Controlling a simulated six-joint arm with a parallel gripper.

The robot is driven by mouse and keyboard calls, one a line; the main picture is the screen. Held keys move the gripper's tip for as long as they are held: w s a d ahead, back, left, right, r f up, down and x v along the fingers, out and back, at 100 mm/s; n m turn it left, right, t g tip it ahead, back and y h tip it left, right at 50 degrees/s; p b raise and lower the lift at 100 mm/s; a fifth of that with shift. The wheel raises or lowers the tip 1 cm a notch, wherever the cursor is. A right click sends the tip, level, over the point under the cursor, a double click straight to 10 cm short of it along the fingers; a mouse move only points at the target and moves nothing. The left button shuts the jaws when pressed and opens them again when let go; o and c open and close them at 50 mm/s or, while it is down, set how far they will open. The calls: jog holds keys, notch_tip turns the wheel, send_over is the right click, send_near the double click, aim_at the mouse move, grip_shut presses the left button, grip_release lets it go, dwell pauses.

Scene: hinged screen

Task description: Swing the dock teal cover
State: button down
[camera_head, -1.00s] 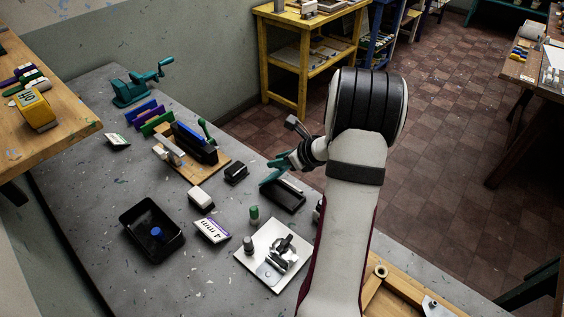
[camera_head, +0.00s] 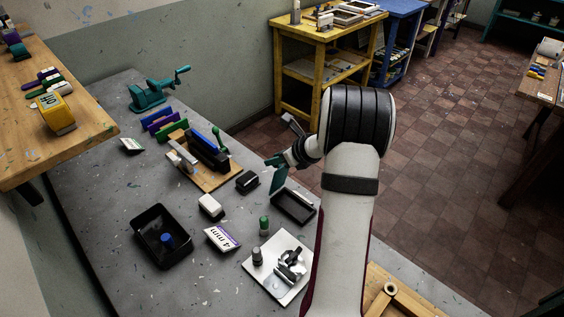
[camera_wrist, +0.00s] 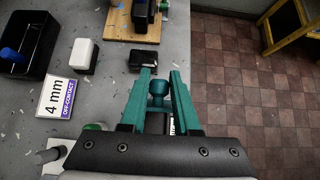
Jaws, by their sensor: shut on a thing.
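My gripper (camera_head: 274,168) has teal fingers and is at the far side of a shallow black tray-like dock (camera_head: 293,222) on the grey bench. In the wrist view my gripper (camera_wrist: 160,74) is shut on a round teal knob (camera_wrist: 157,88), which sits between its two fingers. The knob appears to belong to the teal cover. In the head view, teal finger and teal cover are hard to tell apart, so the cover's exact angle cannot be told. The dock's inside looks dark and uncovered in the head view. In the wrist view the fingers and palm hide most of it.
A black block (camera_head: 247,180) lies just left of my gripper. A white eraser-like block (camera_head: 210,206), a "4 mm" card (camera_head: 222,238), a green-topped peg (camera_head: 264,225) and a metal plate (camera_head: 262,283) stand nearby. A wooden rack (camera_head: 226,180) is behind. The floor drops away to the right.

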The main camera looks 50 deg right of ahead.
jog(key=shift+w, duration=0.4)
jog(key=shift+w+f, duration=0.15)
jog(key=shift+w, duration=0.75)
jog(key=shift+w+f, duration=0.15)
jog(key=shift+w, duration=0.7)
jog(key=shift+w+a+f, duration=0.1)
jog(key=shift+w, duration=0.25)
jog(key=c, duration=0.6)
grip_release()
